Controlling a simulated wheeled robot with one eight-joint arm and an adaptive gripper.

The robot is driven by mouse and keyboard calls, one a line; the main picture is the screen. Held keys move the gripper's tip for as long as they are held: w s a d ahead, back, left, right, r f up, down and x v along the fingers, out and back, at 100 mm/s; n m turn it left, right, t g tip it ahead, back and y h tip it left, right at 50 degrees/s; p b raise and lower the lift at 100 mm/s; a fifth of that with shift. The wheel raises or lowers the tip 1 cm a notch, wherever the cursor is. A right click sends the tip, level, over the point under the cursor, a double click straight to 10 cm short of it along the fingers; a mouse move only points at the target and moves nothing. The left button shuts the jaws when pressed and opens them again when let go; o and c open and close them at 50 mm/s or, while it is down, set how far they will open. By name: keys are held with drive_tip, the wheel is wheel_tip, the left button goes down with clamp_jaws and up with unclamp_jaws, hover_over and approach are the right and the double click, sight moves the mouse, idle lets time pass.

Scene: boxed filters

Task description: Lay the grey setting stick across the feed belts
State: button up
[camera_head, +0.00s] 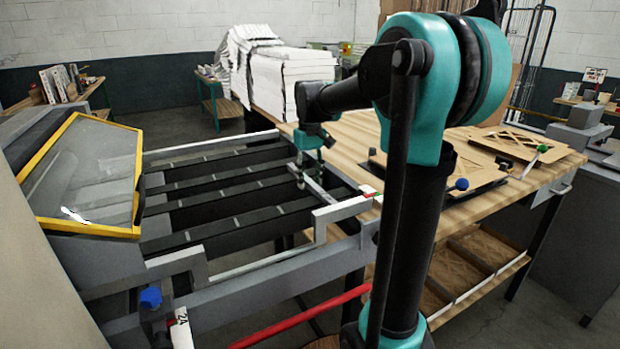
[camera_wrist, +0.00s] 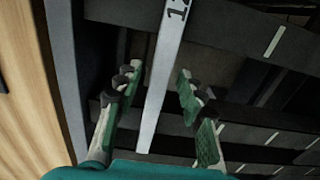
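The grey setting stick (camera_wrist: 163,80) is a long, narrow, light bar marked with a number near the top of the wrist view. It lies over the dark feed belts (camera_head: 225,190), near their right end, where it shows as a short pale bar (camera_head: 321,187) in the head view. My gripper (camera_head: 308,160) is over that end of the belts. In the wrist view its two green-padded fingers (camera_wrist: 158,80) are apart, one on each side of the stick, with gaps visible. I cannot tell how firmly the stick rests on each belt.
A wooden worktop (camera_head: 350,145) adjoins the belts on the right, with wooden frames (camera_head: 515,143) on it. A yellow-edged slanted panel (camera_head: 85,175) stands at the left. A white stack (camera_head: 285,80) is behind. A grey rail (camera_head: 270,265) runs along the front.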

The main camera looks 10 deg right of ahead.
sight(310, 181)
drive_tip(key=shift+r, duration=0.15)
wheel_tip(310, 181, up, 12)
drive_tip(key=shift+r, duration=0.25)
